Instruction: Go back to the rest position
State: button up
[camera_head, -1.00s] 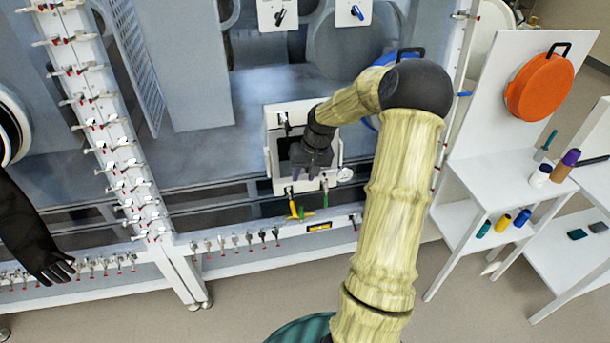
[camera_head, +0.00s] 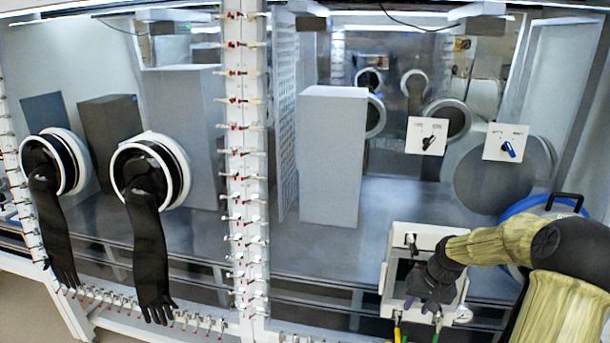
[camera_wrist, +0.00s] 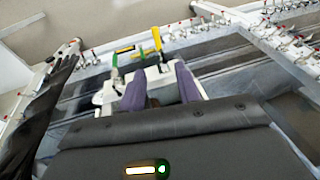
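My gripper (camera_head: 422,303) has a dark body and purple fingers. In the head view it hangs in front of the white-framed box (camera_head: 386,284) on the front of the right glovebox. In the wrist view the two purple fingers of my gripper (camera_wrist: 161,88) are apart, with nothing seen held between them. The white box (camera_wrist: 107,95) shows beyond and between them there. I cannot tell whether the gripper touches the box. My arm, in a pale yellow sleeve, comes in from the lower right of the head view.
Long black gloves (camera_head: 147,245) hang from ports at the left. A post (camera_head: 246,170) with several clamps divides the glovebox fronts. A yellow-handled clamp (camera_wrist: 157,40) and a green-handled clamp (camera_wrist: 114,66) stick out by the box. A blue round lid (camera_head: 537,205) is behind my arm.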

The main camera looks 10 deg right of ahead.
jog(key=s+a+r+n, duration=0.1)
jog(key=s+a+r, duration=0.1)
jog(key=s+a, duration=0.7)
jog(key=s+a+r+n+h, duration=0.1)
jog(key=s+a+r+n, duration=0.1)
jog(key=s+a, duration=0.7)
jog(key=shift+s+a+r+n+h, duration=0.25)
jog(key=shift+a+r, duration=0.45)
jog(key=shift+a, duration=0.35)
jog(key=shift+d, duration=0.15)
